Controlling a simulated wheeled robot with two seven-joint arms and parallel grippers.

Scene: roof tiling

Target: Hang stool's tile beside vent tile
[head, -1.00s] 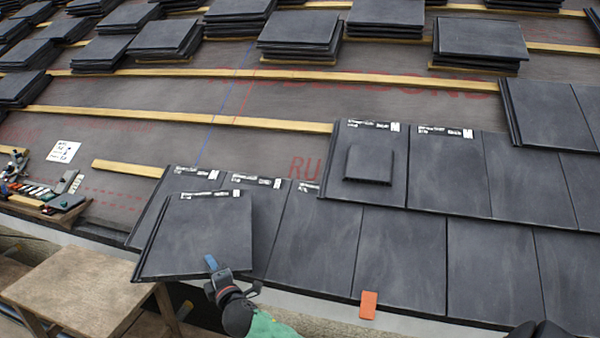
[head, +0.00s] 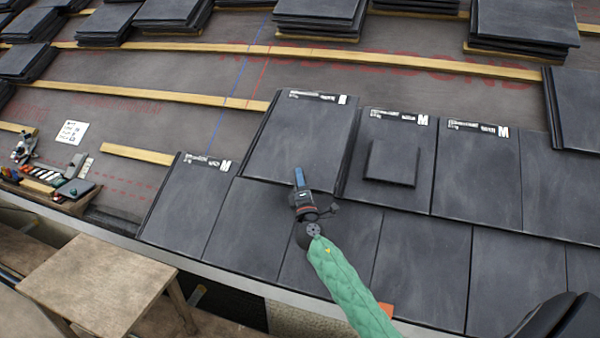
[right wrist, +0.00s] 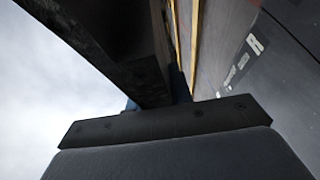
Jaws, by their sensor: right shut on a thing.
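The stool (head: 95,275) stands at the lower left with a bare top. My right gripper (head: 301,184) is shut on the lower edge of a dark grey tile (head: 305,140). The held tile is just left of the vent tile (head: 405,200), which has a raised square cap. Its top edge shows higher in the picture than the vent tile's. I cannot tell whether it rests on the roof or hovers slightly. In the right wrist view the held tile (right wrist: 105,45) is a dark slab at the upper left. My left gripper is not in view.
Laid tiles (head: 420,265) cover the lower course and the right side. Wooden battens (head: 150,94) cross the bare underlay to the left. Tile stacks (head: 320,15) stand along the top. Tools and a tray (head: 50,185) lie at the left. An orange piece (head: 387,309) is partly behind my arm.

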